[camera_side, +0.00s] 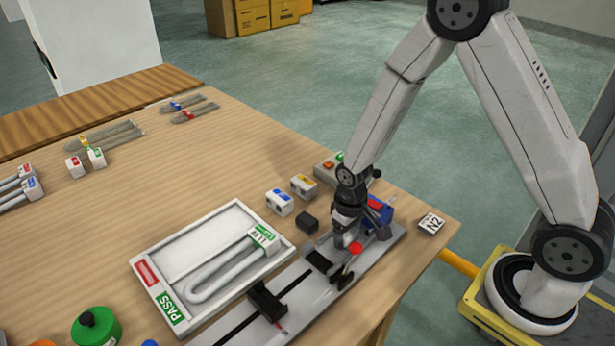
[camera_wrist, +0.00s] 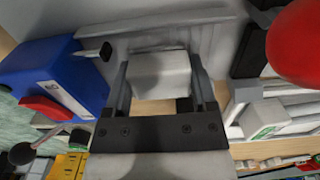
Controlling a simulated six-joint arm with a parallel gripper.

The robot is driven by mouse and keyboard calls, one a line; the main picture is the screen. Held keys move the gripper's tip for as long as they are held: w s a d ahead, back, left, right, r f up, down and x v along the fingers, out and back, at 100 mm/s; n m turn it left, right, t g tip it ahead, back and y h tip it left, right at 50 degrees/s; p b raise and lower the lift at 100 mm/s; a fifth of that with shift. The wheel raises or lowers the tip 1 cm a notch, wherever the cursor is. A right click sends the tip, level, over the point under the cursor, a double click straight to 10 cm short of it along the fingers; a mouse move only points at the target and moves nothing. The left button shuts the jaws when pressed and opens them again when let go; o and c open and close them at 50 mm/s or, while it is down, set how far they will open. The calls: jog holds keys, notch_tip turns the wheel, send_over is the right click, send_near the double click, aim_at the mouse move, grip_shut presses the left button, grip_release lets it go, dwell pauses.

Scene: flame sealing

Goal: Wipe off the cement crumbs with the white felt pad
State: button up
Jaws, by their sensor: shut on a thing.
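My gripper (camera_side: 345,240) is low over the right end of the grey rail fixture (camera_side: 225,328), beside the blue unit. In the wrist view my gripper (camera_wrist: 160,68) has its two fingers closed on the sides of a white block, the felt pad (camera_wrist: 160,78). The pad's far edge is at or just above the grey fixture surface (camera_wrist: 130,45); I cannot tell whether it touches. In the side view the pad is hidden or too small to make out. I cannot make out any cement crumbs in either view.
The blue unit (camera_wrist: 50,80) with a red lever stands close left of my fingers. A red ball knob (camera_wrist: 297,45) is close on the right. A white tray (camera_side: 190,237) with a U-shaped tube (camera_side: 222,275) lies beside the fixture. A black block (camera_side: 307,222) stands near.

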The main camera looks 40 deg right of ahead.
jog(key=shift+f, duration=0.1)
jog(key=o, duration=0.9)
jog(key=shift+r, duration=0.3)
grip_shut()
jog(key=shift+d, duration=0.2)
jog(key=shift+d, duration=1.1)
